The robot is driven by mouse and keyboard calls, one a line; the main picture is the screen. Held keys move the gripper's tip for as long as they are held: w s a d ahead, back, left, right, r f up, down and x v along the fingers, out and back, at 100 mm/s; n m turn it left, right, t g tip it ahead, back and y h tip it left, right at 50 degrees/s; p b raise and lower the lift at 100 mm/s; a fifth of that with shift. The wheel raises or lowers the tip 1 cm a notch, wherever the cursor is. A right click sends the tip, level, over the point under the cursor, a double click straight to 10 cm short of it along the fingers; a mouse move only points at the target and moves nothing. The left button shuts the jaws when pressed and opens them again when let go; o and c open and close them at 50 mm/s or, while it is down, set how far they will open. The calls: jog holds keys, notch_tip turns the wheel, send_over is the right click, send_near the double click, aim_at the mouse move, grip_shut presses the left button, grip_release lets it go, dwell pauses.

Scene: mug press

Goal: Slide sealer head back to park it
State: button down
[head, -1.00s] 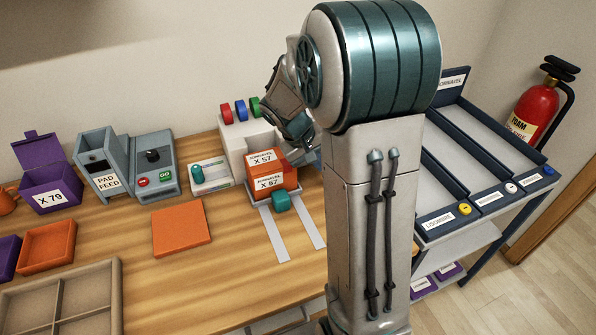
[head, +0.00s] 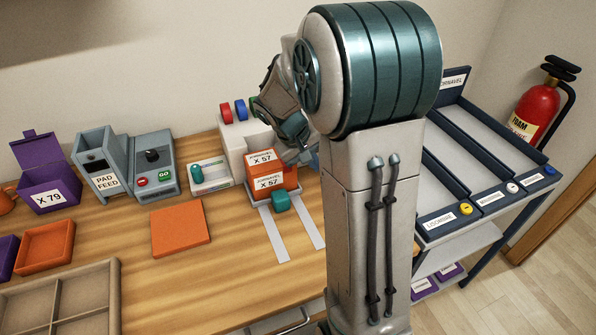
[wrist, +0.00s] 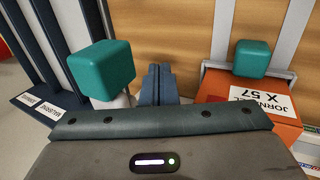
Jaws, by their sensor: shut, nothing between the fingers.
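My gripper (wrist: 158,85) shows in the wrist view as two dark blue fingers, shut and empty. To its left is a large teal knob (wrist: 100,70) on a pale stem, close to the camera and apart from the fingers. To its right is a smaller teal knob (wrist: 251,58) at the edge of an orange box (wrist: 245,108) labelled X 57. In the head view the orange box (head: 268,182) sits on a tray over two pale rails (head: 274,238), with the teal knob (head: 281,201) in front. I cannot tell for certain which part is the sealer head.
A white block (head: 236,140) with red, blue and green discs stands behind the box. An orange plate (head: 180,229) lies left of the rails. A grey pad feed unit (head: 101,165) is further left. A dark rack (head: 482,172) stands right of my arm.

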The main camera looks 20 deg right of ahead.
notch_tip(320, 180, up, 9)
jog(key=p, duration=0.6)
dwell(0.4)
jog(key=s+a+r+t+y, duration=0.1)
jog(key=s+a+r+y, duration=0.1)
jog(key=s+a, duration=0.3)
jog(key=s+a+r+t+y, duration=0.2)
jog(key=s+a, duration=0.4)
jog(key=s, duration=0.7)
jog(key=shift+a+r+y, duration=0.25)
jog(key=shift+y, duration=0.35)
jog(key=shift+s, duration=0.15)
